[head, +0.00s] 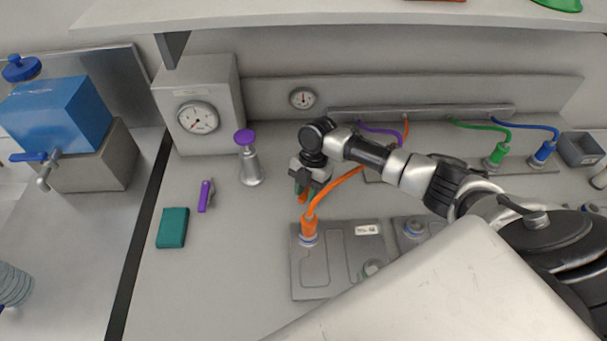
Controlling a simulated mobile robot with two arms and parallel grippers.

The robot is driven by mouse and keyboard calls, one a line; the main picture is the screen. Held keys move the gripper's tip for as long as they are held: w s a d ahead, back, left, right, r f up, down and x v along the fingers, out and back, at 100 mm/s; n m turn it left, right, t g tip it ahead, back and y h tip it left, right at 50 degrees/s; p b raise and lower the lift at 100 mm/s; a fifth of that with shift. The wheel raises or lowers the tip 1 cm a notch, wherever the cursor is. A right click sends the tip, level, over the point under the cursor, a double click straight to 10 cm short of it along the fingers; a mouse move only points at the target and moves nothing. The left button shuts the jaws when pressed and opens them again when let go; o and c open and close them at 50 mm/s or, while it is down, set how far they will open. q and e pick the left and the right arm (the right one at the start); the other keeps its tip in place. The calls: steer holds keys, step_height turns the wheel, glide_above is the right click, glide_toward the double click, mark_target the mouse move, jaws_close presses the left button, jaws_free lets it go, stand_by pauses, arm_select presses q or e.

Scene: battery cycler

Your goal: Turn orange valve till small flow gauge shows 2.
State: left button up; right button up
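My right gripper (304,188) points down over the bench, left of the orange cable. A small orange part (303,198), perhaps the orange valve, shows at its fingertips; the gripper hides most of it. I cannot tell whether the fingers are closed on it. The small round gauge (302,98) is on the back panel above the gripper; its reading is too small to make out. A larger gauge (197,117) is on the grey box at the left. My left gripper is not in view.
An orange plug (309,228) with its cable stands on a grey module (312,268). A purple-topped metal post (249,160), a purple handle (206,195) and a teal block (172,228) are to the left. Green (497,153) and blue (543,151) plugs stand at the right. A shelf (330,12) overhangs the back.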

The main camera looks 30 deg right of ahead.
steer(key=p+v, duration=0.3)
steer(key=v, duration=0.3)
steer(key=shift+r, duration=0.15)
stand_by(0.3)
